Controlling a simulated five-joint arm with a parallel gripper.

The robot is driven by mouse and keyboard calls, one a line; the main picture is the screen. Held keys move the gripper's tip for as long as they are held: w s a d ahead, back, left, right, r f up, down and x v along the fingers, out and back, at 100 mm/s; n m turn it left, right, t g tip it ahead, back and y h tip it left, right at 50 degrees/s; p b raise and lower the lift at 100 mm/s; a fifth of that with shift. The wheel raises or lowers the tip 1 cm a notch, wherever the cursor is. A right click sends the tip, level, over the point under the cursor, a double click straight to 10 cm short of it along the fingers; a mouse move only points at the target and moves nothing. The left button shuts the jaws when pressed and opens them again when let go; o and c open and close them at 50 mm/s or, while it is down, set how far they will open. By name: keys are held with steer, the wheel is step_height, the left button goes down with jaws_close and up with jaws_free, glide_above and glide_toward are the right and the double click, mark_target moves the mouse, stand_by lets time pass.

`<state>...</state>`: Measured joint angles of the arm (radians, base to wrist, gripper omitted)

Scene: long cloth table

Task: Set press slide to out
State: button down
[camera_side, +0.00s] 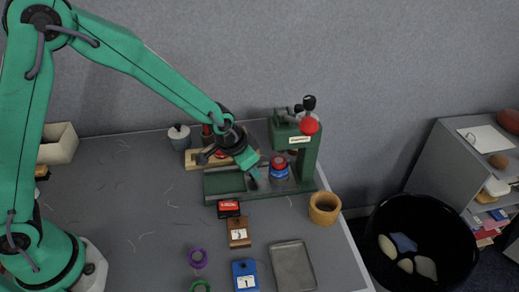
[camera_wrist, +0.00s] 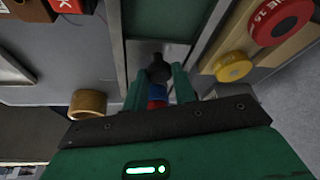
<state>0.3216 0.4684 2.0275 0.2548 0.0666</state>
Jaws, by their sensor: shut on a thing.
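The green press (camera_side: 297,150) stands at the back right of the table, with a red part and a black-knobbed lever at its top. Its long green base (camera_side: 225,183) runs to the left. A red and blue round piece (camera_side: 279,168) sits below the press head; red and blue also show between my fingers in the wrist view (camera_wrist: 157,94). The grey slide plate (camera_wrist: 150,47) lies between the base rails. My gripper (camera_side: 252,180) is low over the base, left of the round piece. In the wrist view my gripper (camera_wrist: 158,76) is shut on a black knob (camera_wrist: 158,67).
A wooden rack (camera_side: 195,160) with round pieces lies just behind the base. A red-and-black box (camera_side: 229,208), a wooden block (camera_side: 238,232), a blue block (camera_side: 245,275) and a metal tray (camera_side: 293,268) lie in front. A wooden cup (camera_side: 324,208) stands right.

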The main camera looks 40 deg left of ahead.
steer(key=shift+y, duration=0.3)
steer(key=s+a, duration=0.7)
steer(key=shift+s+a, duration=0.15)
steer(key=shift+a, duration=0.15)
steer(key=c, duration=1.1)
jaws_free()
steer(key=shift+c, duration=0.2)
steer(key=shift+r, duration=0.15)
steer(key=shift+s+r, duration=0.15)
steer(key=shift+r, duration=0.2)
steer(key=v, duration=0.6)
steer(key=shift+s+r, duration=0.25)
steer(key=shift+r, duration=0.1)
steer(key=shift+a, duration=0.1)
